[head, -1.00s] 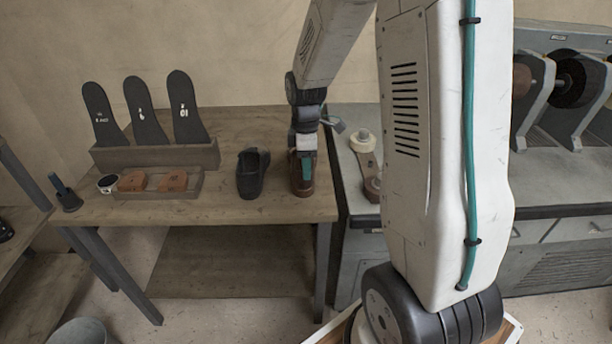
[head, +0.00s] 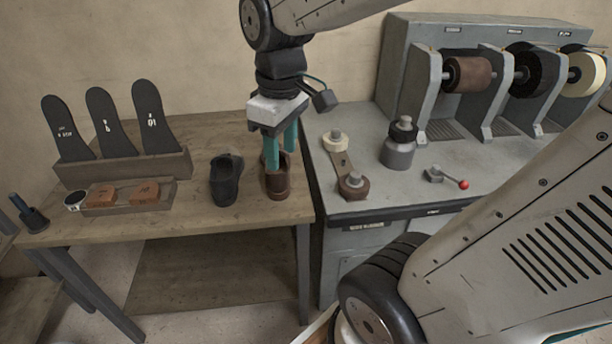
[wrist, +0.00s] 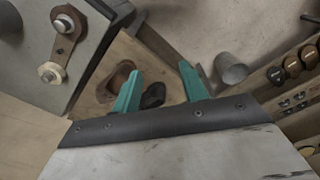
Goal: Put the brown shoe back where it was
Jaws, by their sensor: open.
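The brown shoe (head: 278,184) stands upright on the wooden table (head: 130,215), close to its right edge and just right of the black shoe (head: 226,182). My gripper (head: 280,158) is open, pointing down, with its teal fingers over the brown shoe and partly covering its opening. In the head view I cannot tell whether a finger touches it. In the wrist view the brown shoe (wrist: 111,86) lies beside the left finger, partly hidden by it. The black shoe (wrist: 153,95) shows between the fingers (wrist: 160,72). Nothing is held.
A rack with several dark insoles (head: 105,125) and a tray (head: 130,206) with brown blocks stand left. The grey machine bench (head: 372,198) adjoins the table's right side, carrying a dark-capped container (head: 398,145) and a red-knobbed lever (head: 447,178). Bare table lies before the shoes.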

